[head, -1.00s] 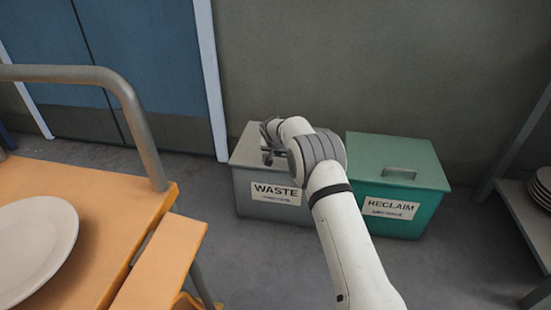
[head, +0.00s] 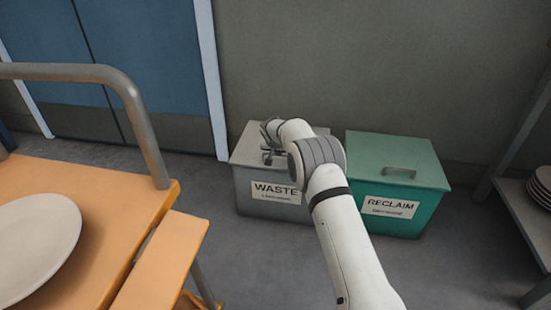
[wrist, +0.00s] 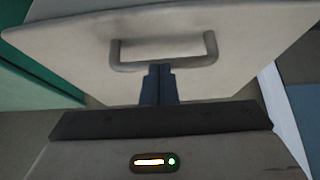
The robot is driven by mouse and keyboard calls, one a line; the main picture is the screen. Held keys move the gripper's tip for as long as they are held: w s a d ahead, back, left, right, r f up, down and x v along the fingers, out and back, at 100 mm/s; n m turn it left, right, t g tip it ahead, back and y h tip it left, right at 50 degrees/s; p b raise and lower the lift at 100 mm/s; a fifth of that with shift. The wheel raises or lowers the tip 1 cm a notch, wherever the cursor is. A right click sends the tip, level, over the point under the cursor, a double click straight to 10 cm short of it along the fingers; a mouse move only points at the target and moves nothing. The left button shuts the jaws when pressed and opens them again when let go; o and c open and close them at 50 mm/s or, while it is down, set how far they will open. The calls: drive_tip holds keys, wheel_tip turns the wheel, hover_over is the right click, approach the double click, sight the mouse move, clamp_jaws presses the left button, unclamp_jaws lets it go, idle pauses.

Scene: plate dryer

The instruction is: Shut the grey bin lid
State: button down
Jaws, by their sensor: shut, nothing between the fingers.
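The grey bin (head: 252,209), labelled WASTE, stands on the floor near the back wall. Its grey lid (head: 246,146) looks down flat on the bin's rim, with no gap that I can see; my arm covers its right part. In the wrist view the pale lid (wrist: 75,45) fills the upper part, with its bar handle (wrist: 212,48). My gripper (wrist: 159,68) is shut and empty, its fingertips at the handle's bar; I cannot tell whether they touch it. In the head view my gripper (head: 271,156) is over the lid.
A green bin (head: 405,212) labelled RECLAIM, with its lid down, stands right of the grey bin. An orange cart (head: 112,199) with a metal rail and a white plate (head: 35,245) is at left. A shelf (head: 528,218) with stacked plates (head: 541,186) is at right.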

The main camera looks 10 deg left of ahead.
drive_tip(key=s+r+p, duration=0.2)
drive_tip(key=s, duration=0.7)
drive_tip(key=s+d+r+p, duration=0.5)
drive_tip(key=d+r+p, duration=0.1)
drive_tip(key=r, duration=0.6)
drive_tip(key=s+d+r+g+h+p, duration=0.1)
drive_tip(key=s+d+r+p, duration=0.4)
drive_tip(key=r, duration=0.7)
drive_tip(key=s+d+r+p, duration=0.4)
drive_tip(key=d+r+p, duration=0.25)
drive_tip(key=r, duration=0.55)
drive_tip(key=s+d+r+g+p, duration=0.1)
drive_tip(key=s+d+r+p, duration=0.2)
drive_tip(key=s+r+p, duration=0.3)
drive_tip(key=s+d+r+g+p, duration=0.1)
drive_tip(key=s+d+r+p, duration=0.3)
drive_tip(key=s+r, duration=0.5)
drive_tip(key=s+d+r+g+y+p, duration=0.1)
drive_tip(key=s+d+r+p, duration=0.2)
drive_tip(key=s+r+p, duration=0.4)
drive_tip(key=s+p, duration=0.1)
drive_tip(key=s, duration=0.7)
drive_tip(key=shift+d+r+p, duration=0.15)
drive_tip(key=shift+r+p, duration=0.2)
